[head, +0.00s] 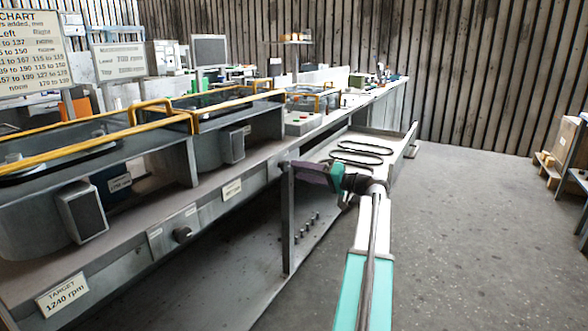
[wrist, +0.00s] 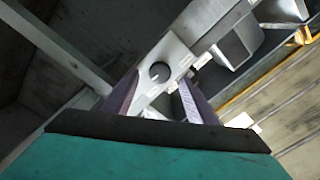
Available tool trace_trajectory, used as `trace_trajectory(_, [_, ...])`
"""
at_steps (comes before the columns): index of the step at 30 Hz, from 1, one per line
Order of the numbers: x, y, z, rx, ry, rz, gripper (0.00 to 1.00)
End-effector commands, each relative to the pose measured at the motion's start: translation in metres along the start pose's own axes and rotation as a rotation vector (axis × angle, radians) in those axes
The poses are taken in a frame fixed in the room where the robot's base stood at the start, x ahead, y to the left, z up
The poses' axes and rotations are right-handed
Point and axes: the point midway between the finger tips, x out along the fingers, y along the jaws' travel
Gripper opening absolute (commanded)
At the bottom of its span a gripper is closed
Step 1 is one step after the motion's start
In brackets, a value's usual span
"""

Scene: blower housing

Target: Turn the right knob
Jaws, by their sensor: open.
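A dark round knob (wrist: 159,72) on a pale panel shows in the wrist view, between and beyond my two purple fingers. My gripper (wrist: 157,90) is open, with nothing held between its fingers; whether a fingertip touches the panel I cannot tell. In the head view my gripper (head: 294,168) reaches left to the bench front, at the right part of the panel strip. Another dark knob (head: 182,235) sits on the strip further left, well apart from my gripper. The right knob is hidden or unclear behind my fingers in the head view.
A white target plate (head: 63,295) sits at the strip's lower left. Yellow rails (head: 160,112) and grey housings top the bench. A vertical bench leg (head: 288,220) stands below my gripper. A tray with black loops (head: 362,150) lies behind my arm.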

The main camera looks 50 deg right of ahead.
Motion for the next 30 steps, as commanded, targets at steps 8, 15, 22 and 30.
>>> trace_trajectory(8, [-0.047, -0.002, -0.001, 0.001, 0.002, 0.0, 0.52])
trace_trajectory(15, [-0.077, -0.001, 0.0, 0.001, 0.001, 0.0, 0.52])
trace_trajectory(22, [-0.087, 0.0, 0.0, 0.001, -0.001, -0.001, 0.52])
trace_trajectory(30, [-0.087, 0.0, 0.0, 0.0, -0.001, -0.001, 0.52])
